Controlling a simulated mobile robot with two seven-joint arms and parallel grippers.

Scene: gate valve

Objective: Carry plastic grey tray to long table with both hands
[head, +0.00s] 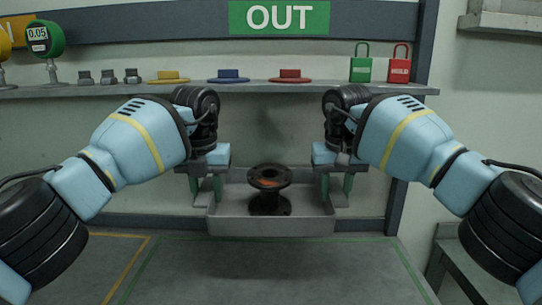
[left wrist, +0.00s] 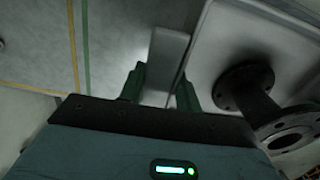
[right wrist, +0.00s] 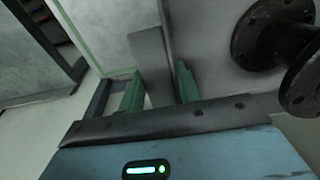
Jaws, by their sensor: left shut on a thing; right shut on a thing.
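The grey tray (head: 270,224) is in the middle of the head view, held off the floor and about level. A dark flanged pipe spool (head: 269,190) stands upright in it, with rusty orange inside its top. My left gripper (head: 207,187) is shut on the tray's left handle; in the left wrist view the green fingers (left wrist: 160,88) sit on both sides of the flat handle (left wrist: 166,48). My right gripper (head: 338,186) is shut on the right handle; in the right wrist view its fingers (right wrist: 158,88) flank the handle (right wrist: 150,60).
A wall shelf (head: 300,86) ahead holds a green padlock (head: 361,66), a red padlock (head: 398,68), coloured discs and a gauge (head: 40,38). A green OUT sign (head: 279,17) hangs above. A grey bench-like surface (head: 470,268) stands at lower right.

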